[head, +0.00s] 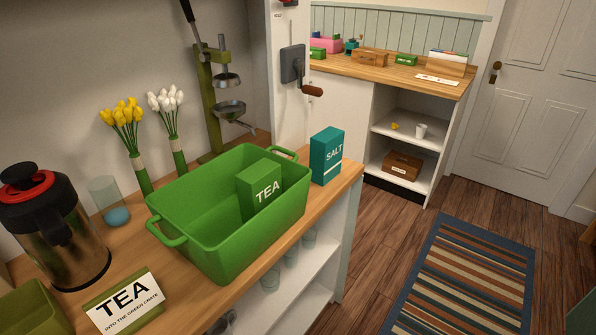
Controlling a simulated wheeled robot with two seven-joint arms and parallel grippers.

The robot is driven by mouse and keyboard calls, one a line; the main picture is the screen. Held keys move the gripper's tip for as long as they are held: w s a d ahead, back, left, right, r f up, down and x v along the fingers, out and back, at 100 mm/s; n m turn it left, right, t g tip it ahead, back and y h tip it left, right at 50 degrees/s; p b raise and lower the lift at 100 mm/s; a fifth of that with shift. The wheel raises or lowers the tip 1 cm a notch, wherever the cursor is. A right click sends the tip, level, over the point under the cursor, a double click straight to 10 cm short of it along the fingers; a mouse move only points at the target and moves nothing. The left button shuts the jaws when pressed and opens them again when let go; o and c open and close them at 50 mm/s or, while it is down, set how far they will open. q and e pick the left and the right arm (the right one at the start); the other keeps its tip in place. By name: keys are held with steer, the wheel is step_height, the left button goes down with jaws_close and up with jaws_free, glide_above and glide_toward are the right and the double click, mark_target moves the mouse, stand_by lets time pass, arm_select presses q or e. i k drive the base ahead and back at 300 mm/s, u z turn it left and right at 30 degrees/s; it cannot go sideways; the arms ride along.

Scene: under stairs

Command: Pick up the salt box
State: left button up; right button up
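The salt box (327,155) is a teal upright carton with the word SALT and a white band. It stands at the right end of the near wooden counter (345,178), just right of a green crate (230,245). A green tea box (259,189) stands inside the crate, toward its right end. Neither of my grippers shows in the head view.
A sign reading TEA into the green crate (124,301) stands at the counter's front. The floor right of the counter is open, with a striped rug (465,280).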

mark_target(326, 147)
steer(key=u, duration=0.4)
steer(key=k, duration=0.85)
steer(key=z, duration=0.85)
steer(key=i, duration=0.85)
steer(key=z, duration=0.3)
steer(key=i, duration=1.15)
steer(key=u, duration=0.75)
